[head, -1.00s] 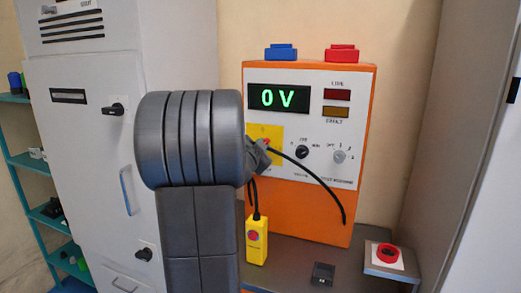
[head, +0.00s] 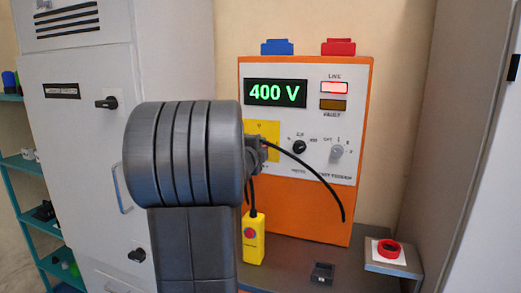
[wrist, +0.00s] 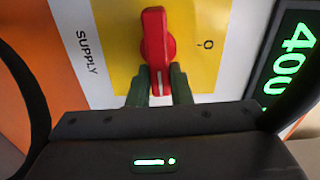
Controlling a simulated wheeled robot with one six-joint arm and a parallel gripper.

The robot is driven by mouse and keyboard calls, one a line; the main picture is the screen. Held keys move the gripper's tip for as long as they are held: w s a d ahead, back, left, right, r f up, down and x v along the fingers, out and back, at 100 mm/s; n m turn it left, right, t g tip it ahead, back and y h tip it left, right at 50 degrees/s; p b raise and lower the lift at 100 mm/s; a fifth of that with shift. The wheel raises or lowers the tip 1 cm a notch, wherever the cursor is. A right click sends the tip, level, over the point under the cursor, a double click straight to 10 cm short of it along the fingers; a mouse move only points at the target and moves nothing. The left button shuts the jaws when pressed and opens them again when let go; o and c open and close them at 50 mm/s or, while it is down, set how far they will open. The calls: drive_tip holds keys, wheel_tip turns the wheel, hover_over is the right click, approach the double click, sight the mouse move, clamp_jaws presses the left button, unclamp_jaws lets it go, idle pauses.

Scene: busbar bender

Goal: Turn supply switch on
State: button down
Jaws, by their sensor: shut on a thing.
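The red supply switch knob (wrist: 157,35) sits on a yellow plate (wrist: 203,60) beside the word SUPPLY in the wrist view. Its handle points down the picture, away from the O mark on the right. My gripper (wrist: 158,90) is shut on the handle, one dark finger on each side. In the head view my gripper (head: 257,153) is at the yellow plate (head: 266,128), and my arm and gripper hide most of the knob. The orange supply unit (head: 300,222) shows 400 V on its display (head: 276,93). Its red LIVE lamp (head: 334,88) is lit; the FAULT lamp (head: 333,104) is dim.
Two more knobs (head: 299,147) (head: 337,151) sit right of the switch. A black cable (head: 318,181) droops across the panel. A yellow pendant box (head: 253,240) hangs below. A red button (head: 389,250) stands at the right. A grey cabinet (head: 75,155) fills the left.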

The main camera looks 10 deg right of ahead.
drive_tip(key=shift+f+m, duration=0.15)
drive_tip(key=shift+m, duration=0.25)
drive_tip(key=c, duration=1.3)
unclamp_jaws()
drive_tip(key=v, duration=1.3)
drive_tip(key=shift+s+a, duration=0.25)
drive_tip(key=shift+s, duration=0.1)
drive_tip(key=shift+w+d, duration=0.1)
drive_tip(key=x, duration=1.3)
drive_tip(key=shift+w+d, duration=0.2)
drive_tip(key=shift+w, duration=0.05)
